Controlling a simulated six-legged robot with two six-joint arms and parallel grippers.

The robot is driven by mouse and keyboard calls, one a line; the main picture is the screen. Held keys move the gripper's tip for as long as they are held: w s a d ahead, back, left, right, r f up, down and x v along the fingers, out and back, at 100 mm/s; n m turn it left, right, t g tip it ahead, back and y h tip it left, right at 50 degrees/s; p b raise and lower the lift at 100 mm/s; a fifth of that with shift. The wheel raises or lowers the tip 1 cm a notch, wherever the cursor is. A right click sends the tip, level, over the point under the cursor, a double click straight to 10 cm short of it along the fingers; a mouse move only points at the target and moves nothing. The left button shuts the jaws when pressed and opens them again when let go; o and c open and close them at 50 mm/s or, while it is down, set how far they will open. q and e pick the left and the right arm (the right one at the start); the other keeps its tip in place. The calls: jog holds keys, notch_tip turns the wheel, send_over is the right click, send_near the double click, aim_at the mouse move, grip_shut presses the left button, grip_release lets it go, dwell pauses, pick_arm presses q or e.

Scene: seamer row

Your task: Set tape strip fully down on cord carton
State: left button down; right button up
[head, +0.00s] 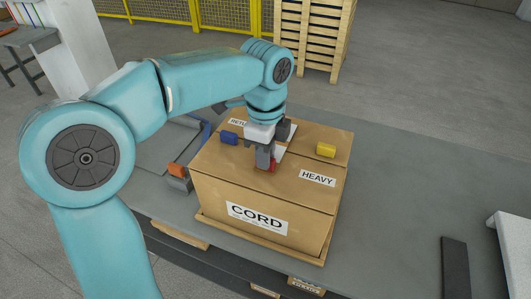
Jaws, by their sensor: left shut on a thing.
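The cord carton (215,185) is a brown box with a CORD label on its front, standing in the middle of the head view. My left gripper (267,163) reaches down over the carton's top near its front edge. It is shut on a small red piece (272,167), mostly hidden by the fingers. I cannot tell whether this is part of the tape strip, or whether it touches the carton top. No other tape strip can be made out clearly. My right gripper is not in view.
The carton stands on a thin wooden board (289,254). Grey surface (400,190) to the right is mostly clear. A wooden crate stack (311,35) stands behind.

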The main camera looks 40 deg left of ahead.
pick_arm(q)
jog(key=shift+s, duration=0.1)
jog(key=shift+f, duration=0.15)
jog(key=c, duration=1.1)
grip_release()
notch_tip(320, 180, up, 12)
jog(key=p, duration=0.2)
jog(key=shift+r+p, duration=0.2)
jog(key=shift+p, duration=0.1)
